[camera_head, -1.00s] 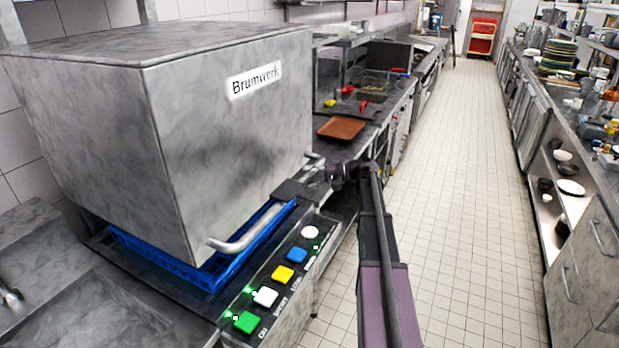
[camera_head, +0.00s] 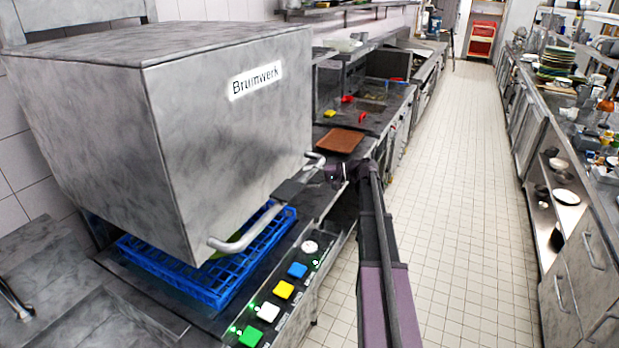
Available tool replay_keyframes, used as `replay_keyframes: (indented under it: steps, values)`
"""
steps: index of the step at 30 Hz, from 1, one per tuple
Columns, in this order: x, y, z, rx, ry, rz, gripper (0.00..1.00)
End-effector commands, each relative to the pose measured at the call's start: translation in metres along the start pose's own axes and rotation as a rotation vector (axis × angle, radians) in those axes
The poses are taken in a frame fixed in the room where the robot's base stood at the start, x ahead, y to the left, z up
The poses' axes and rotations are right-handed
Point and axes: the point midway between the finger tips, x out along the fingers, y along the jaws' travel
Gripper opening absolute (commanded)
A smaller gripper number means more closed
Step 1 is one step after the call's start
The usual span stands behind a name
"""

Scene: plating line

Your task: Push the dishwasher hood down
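The grey dishwasher hood (camera_head: 225,150), labelled "Brumwerk", hangs raised above the blue rack (camera_head: 175,275), with an open gap under its lower edge. Its silver bar handle (camera_head: 240,241) runs along the front. My gripper (camera_head: 290,190) reaches in from the right and is at the handle, around its middle-to-far part. The dark fingers cover the bar there and look shut on it; the fingertips themselves are small and partly hidden.
A control panel with green (camera_head: 250,336), white, yellow and blue buttons lies in front of the rack. A brown tray (camera_head: 340,140) sits on the counter beyond. A clear tiled aisle (camera_head: 450,200) runs to the right, with a shelved counter (camera_head: 545,130) along its far side.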

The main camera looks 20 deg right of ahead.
Motion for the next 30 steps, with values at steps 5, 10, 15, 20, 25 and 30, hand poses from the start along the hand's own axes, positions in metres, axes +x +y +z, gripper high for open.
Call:
replay_keyframes:
  steps: [5, 10, 15, 20, 25, 30]
  values:
    - [-0.003, -0.018, 0.001, 0.000, 0.000, 0.000, 0.71]
    - [-0.005, -0.026, 0.002, 0.000, 0.000, 0.001, 0.71]
    - [-0.005, -0.029, 0.002, 0.000, 0.000, 0.001, 0.71]
    - [-0.005, -0.029, 0.002, 0.000, 0.000, 0.001, 0.71]
    - [-0.005, -0.028, 0.002, 0.000, 0.000, 0.001, 0.71]
    - [-0.007, -0.029, 0.002, 0.000, 0.000, 0.001, 0.71]
